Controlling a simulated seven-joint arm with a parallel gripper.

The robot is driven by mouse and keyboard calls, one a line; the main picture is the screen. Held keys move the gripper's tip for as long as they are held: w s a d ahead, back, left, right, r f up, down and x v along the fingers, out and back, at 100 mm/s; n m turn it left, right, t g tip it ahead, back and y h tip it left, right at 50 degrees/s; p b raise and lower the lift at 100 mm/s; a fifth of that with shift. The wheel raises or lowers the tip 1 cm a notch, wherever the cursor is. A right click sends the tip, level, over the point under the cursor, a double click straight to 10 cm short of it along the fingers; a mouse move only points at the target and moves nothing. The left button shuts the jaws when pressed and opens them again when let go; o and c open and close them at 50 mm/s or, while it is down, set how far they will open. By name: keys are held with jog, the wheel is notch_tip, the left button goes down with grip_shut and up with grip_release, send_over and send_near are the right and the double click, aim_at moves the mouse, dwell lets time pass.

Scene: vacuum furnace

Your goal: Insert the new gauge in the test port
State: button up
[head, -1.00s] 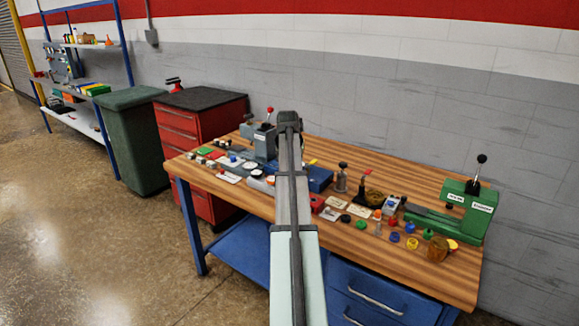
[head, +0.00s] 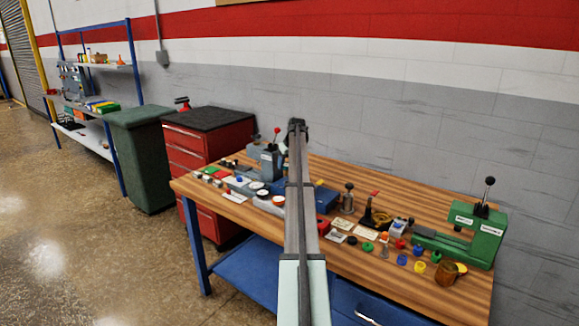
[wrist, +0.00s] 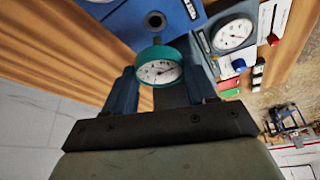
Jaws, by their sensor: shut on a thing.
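In the wrist view my gripper (wrist: 160,82) is shut on a round gauge (wrist: 160,68) with a teal rim, a white dial and a dark needle. The gauge sits between the two dark blue fingers, dial toward the camera. Just beyond it is a blue block (wrist: 190,14) with a dark round port (wrist: 155,21), which looks empty. In the head view the blue block (head: 325,199) shows partly behind my arm; my gripper is hidden there.
A second gauge (wrist: 234,34) sits in a grey holder right of the blue block. The wooden bench (head: 400,287) carries a green press (head: 485,232) at right, a grey device (head: 271,163) at left, and several small coloured parts and cards. A wall stands behind.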

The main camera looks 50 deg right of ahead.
jog(key=shift+n, duration=0.4)
jog(key=shift+f, duration=0.1)
jog(key=shift+f, duration=0.1)
jog(key=shift+f, duration=0.95)
jog(key=shift+f, duration=2)
dwell(1.4)
jog(key=o, duration=1.4)
jog(key=shift+o, duration=0.2)
jog(key=shift+r, duration=0.1)
jog(key=shift+r, duration=2.9)
